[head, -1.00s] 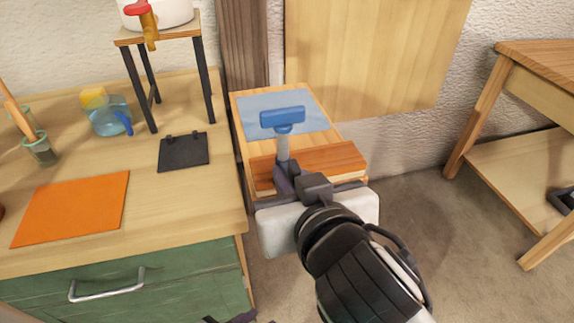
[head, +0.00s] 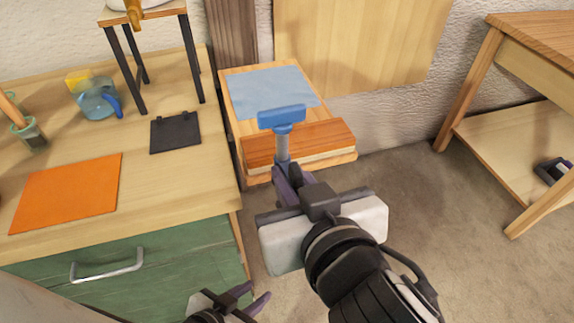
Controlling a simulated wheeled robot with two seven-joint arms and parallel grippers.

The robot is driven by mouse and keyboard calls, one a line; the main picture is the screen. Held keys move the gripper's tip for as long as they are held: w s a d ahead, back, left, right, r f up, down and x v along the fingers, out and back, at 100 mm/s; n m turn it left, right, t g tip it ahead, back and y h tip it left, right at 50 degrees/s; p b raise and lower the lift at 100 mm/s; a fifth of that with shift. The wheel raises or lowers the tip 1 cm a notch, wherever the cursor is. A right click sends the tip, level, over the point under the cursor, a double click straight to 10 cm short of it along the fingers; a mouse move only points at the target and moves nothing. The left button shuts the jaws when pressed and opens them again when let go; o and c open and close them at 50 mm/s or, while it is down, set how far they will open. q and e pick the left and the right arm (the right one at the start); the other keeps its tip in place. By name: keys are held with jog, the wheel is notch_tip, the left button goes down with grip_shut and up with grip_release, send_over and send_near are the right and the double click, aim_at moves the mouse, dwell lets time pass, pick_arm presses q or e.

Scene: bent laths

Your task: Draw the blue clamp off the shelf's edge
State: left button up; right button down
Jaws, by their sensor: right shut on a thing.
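The blue clamp (head: 282,117) has a blue bar on top and a grey stem below it. My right gripper (head: 284,172) is shut on the lower stem, and its fingers hide the clamp's lower end. The shelf (head: 231,103) is a small light-wood board left of centre. Red-brown laths (head: 325,141) lie along its front edge. The clamp's stem shows in front of the laths, and its bar overlaps the shelf top in the view. I cannot tell whether it touches them. My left gripper (head: 255,293) is open and empty at the bottom, below the shelf.
A blue sheet (head: 272,91) lies on the shelf. The workbench (head: 150,185) at left carries an orange mat (head: 68,192), a black plate (head: 175,132), a blue jug (head: 98,101) and a stand (head: 128,70). A wooden table (head: 505,150) stands at right. Floor between is clear.

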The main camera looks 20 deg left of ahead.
jog(key=shift+s+d+r, duration=0.1)
jog(key=shift+s+d, duration=0.05)
jog(key=shift+s, duration=0.1)
